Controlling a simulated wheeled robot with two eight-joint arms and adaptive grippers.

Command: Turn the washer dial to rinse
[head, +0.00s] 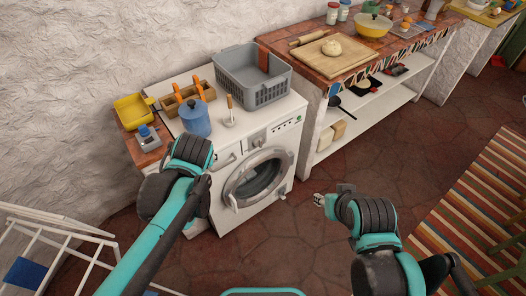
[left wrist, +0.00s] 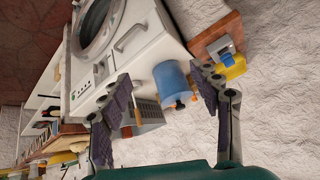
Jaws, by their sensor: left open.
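The white front-loading washer (head: 277,195) stands against the wall with its round door facing the room; it also shows, turned on its side, in the left wrist view (left wrist: 145,50).
On the washer top are a blue canister (head: 195,120), a grey basket (head: 250,92), a wooden caddy (head: 172,105) and an upright wooden-handled tool (head: 229,120). A tiled counter (head: 300,62) stands to the right, a white rack (head: 60,225) at left.

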